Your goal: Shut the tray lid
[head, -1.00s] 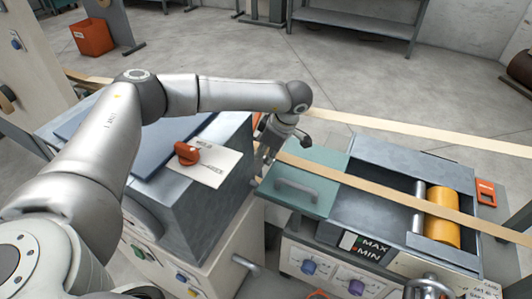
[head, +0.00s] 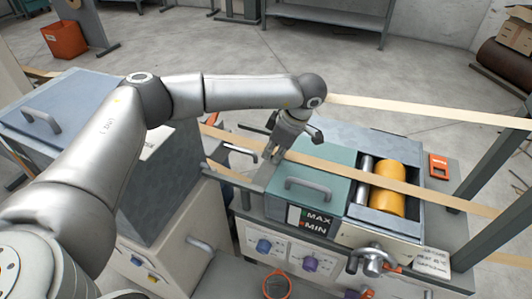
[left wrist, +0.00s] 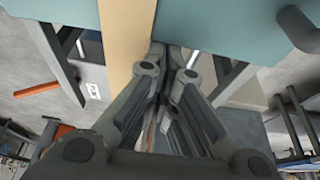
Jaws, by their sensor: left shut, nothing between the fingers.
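The tray lid (head: 325,171) is a teal sliding cover with a grey bar handle (head: 308,188) on top. It covers the left part of the grey tray (head: 402,219). The right part, with the yellow roller (head: 388,190), is uncovered. My left gripper (head: 270,156) points down at the lid's left end, beside the wooden strip (head: 440,196). In the left wrist view, its closed fingertips (left wrist: 164,48) are at the teal lid's edge (left wrist: 220,25); I cannot tell whether they touch. Nothing is between the fingers. My right gripper is not in view.
A grey-topped cabinet (head: 165,185) stands left of the tray. The wooden strip runs across the lid and roller. Below the tray are knobs (head: 263,246) and a metal valve (head: 372,260). A dark post (head: 497,150) stands at the right.

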